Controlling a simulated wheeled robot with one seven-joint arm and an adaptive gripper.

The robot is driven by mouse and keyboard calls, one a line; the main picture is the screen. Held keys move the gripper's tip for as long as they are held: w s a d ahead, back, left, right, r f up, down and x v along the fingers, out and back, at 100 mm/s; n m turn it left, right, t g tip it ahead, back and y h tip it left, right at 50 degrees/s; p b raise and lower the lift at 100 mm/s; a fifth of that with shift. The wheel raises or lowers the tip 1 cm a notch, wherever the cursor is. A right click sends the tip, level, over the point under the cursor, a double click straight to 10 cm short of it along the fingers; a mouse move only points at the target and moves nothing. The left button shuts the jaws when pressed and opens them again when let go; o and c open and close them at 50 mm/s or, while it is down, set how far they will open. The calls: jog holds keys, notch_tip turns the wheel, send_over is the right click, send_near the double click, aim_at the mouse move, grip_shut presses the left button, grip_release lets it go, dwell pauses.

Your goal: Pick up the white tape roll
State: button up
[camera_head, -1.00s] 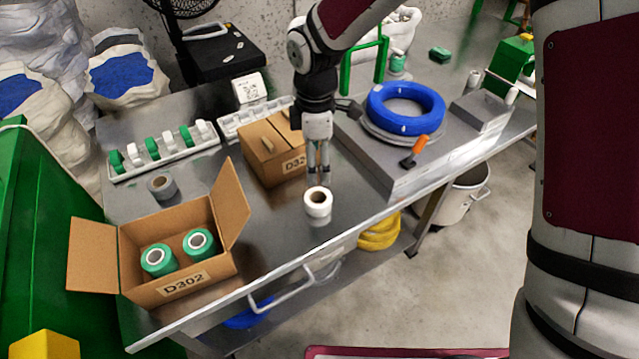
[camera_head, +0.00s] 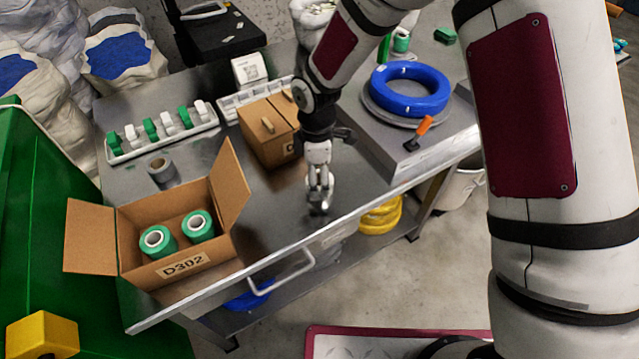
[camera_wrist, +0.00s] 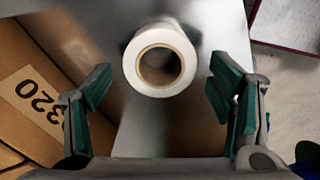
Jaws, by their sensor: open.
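The white tape roll (camera_wrist: 160,34) shows in the wrist view at upper middle, its round hole and brown core facing the camera. It lies ahead of and between my open fingers, with a gap visible on each side. My gripper (camera_wrist: 160,84) is open and empty. In the head view my gripper (camera_head: 319,198) is low over the table's front edge area and hides most or all of the roll there.
A closed box (camera_head: 268,140) stands just left of my gripper. An open box (camera_head: 190,268) holding green rolls is farther left, with a grey roll (camera_head: 160,170) behind it. A grey platform with a blue cable coil (camera_head: 410,88) is at right.

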jog(key=shift+f, duration=0.9)
jog(key=c, duration=1.2)
jog(key=shift+c, duration=0.2)
